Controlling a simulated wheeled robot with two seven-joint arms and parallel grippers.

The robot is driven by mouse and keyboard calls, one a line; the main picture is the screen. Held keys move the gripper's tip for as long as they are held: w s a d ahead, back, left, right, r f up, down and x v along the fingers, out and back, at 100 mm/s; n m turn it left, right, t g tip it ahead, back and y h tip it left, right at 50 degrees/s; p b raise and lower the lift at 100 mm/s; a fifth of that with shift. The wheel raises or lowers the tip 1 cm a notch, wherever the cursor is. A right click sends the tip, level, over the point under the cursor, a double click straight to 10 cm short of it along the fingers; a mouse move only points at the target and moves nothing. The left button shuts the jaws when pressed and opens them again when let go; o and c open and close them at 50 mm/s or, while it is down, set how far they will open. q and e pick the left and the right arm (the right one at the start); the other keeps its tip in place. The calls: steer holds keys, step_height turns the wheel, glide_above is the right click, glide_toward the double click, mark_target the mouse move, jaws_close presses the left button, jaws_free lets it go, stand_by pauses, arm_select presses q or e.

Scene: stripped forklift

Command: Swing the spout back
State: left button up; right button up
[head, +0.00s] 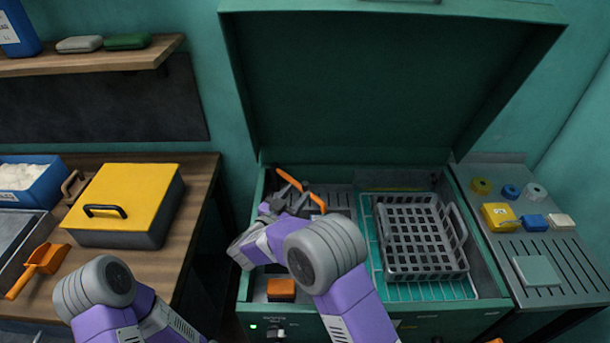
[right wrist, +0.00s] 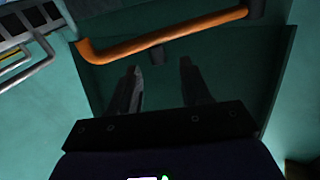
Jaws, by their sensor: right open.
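The spout (head: 303,186) is an orange bent tube at the back left of the open green machine. In the right wrist view the spout (right wrist: 175,33) runs across the top, with a downturned end at left and short dark stubs on its lower side. My right gripper (head: 291,201) is beside the spout in the head view, partly hidden by my own wrist. In the right wrist view my right gripper (right wrist: 160,72) is open with nothing between its fingers, and its tips point toward the spout. My left gripper is out of view; only its arm shows.
A grey dish basket (head: 422,238) stands on a teal rack at right in the machine, under the raised lid (head: 385,90). An orange block (head: 281,289) lies at the front left inside. A yellow-lidded box (head: 125,197) stands on the left table.

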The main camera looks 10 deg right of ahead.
mark_target(303, 186)
steer(key=b+x, duration=0.1)
steer(key=x, duration=0.6)
steer(key=shift+d, duration=0.15)
jaws_close()
